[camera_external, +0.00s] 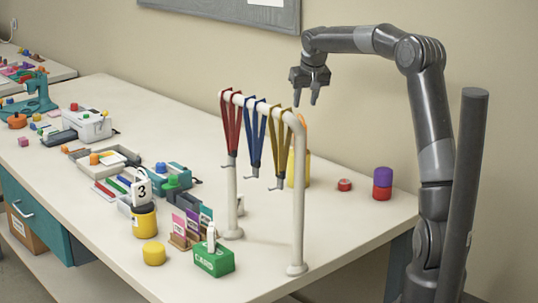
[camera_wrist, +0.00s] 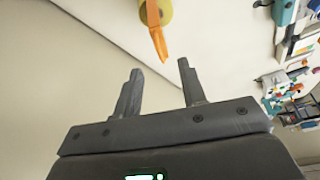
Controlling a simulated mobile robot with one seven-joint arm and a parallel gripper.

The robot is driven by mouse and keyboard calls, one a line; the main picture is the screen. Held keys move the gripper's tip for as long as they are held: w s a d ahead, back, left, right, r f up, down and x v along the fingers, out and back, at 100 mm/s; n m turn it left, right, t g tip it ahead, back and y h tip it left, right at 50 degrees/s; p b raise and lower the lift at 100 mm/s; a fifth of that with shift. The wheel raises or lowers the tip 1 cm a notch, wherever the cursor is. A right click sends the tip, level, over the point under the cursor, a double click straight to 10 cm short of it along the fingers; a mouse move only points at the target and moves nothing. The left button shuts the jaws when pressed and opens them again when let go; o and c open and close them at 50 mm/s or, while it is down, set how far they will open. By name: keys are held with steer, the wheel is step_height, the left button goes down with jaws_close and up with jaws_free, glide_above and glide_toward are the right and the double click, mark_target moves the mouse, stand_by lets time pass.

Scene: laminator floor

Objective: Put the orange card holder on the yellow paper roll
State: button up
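The yellow paper roll (camera_external: 291,169) stands on the table behind the right post of the white lanyard rack, which partly hides it. It also shows at the top of the wrist view (camera_wrist: 164,10). An orange piece, apparently the card holder (camera_wrist: 158,40), rises from the roll towards my fingers in the wrist view. In the external view only a bit of the orange holder (camera_external: 302,121) shows by the rack's bend, above the roll. Whether it rests fully on the roll is hidden. My gripper (camera_external: 306,98) is open and empty above it; the open fingers (camera_wrist: 160,67) are apart from it.
The white rack (camera_external: 298,215) carries red, blue and yellow lanyards in front of the roll. A purple and red stack (camera_external: 382,184) and a small red roll (camera_external: 345,185) stand to the right. The back right tabletop is mostly clear; the left side is cluttered.

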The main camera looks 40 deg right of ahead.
steer(key=s+a+r+n, duration=0.1)
steer(key=s+a+r, duration=0.2)
steer(key=s+a, duration=0.45)
steer(key=s+a+r+n, duration=0.25)
steer(key=s+a, duration=0.35)
steer(key=s, duration=0.3)
steer(key=s+a+f, duration=0.2)
steer(key=s, duration=0.6)
steer(key=s+a+f+t+y, duration=0.1)
steer(key=s+a+f, duration=0.1)
steer(key=s, duration=0.6)
steer(key=s+a+f+n, duration=0.1)
steer(key=s+a+f, duration=0.1)
steer(key=s, duration=0.6)
steer(key=shift+s+a+f+y, duration=0.2)
steer(key=shift+a+f+y, duration=0.2)
